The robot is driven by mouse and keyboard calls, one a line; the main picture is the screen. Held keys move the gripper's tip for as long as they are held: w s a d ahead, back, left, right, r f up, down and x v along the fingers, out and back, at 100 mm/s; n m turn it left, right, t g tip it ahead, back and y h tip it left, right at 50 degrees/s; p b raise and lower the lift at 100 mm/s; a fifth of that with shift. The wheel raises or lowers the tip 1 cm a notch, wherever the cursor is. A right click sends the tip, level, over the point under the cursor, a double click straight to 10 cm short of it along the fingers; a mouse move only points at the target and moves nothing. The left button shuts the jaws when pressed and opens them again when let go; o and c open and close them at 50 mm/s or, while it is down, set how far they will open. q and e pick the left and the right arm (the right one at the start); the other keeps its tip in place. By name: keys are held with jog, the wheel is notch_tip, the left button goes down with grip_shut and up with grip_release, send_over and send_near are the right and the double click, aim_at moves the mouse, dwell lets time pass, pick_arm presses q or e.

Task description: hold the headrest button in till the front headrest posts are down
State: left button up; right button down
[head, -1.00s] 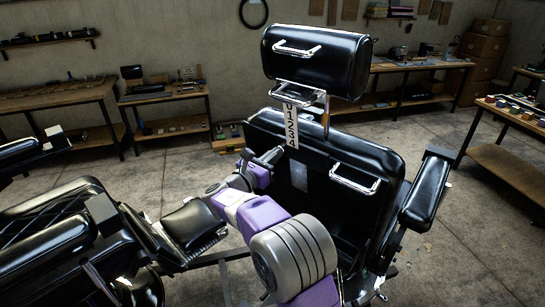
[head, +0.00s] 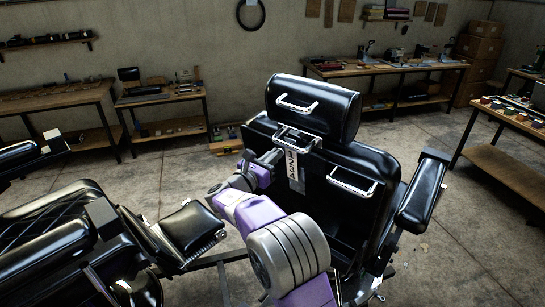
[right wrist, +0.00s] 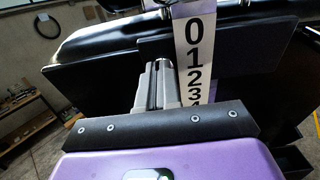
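The black headrest (head: 313,108) with a chrome handle sits low, close to the top edge of the black chair back (head: 372,158). Its posts hardly show between the two. A chrome bracket (head: 297,138) is under the headrest. A white number strip (head: 294,172) hangs in front of the back; the right wrist view shows it too (right wrist: 193,52). My right gripper (head: 275,156) is at the upper chair back, just left of the strip. Its fingers (right wrist: 158,82) are side by side, shut, with nothing seen between them. The button is hidden. My left gripper is out of view.
A chrome handle (head: 353,182) sticks out from the chair back, and a black armrest (head: 423,190) stands at its right. Another black seat (head: 55,210) fills the lower left. Workbenches (head: 165,97) line the far wall. Open floor lies between.

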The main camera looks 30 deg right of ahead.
jog(key=v, duration=1.4)
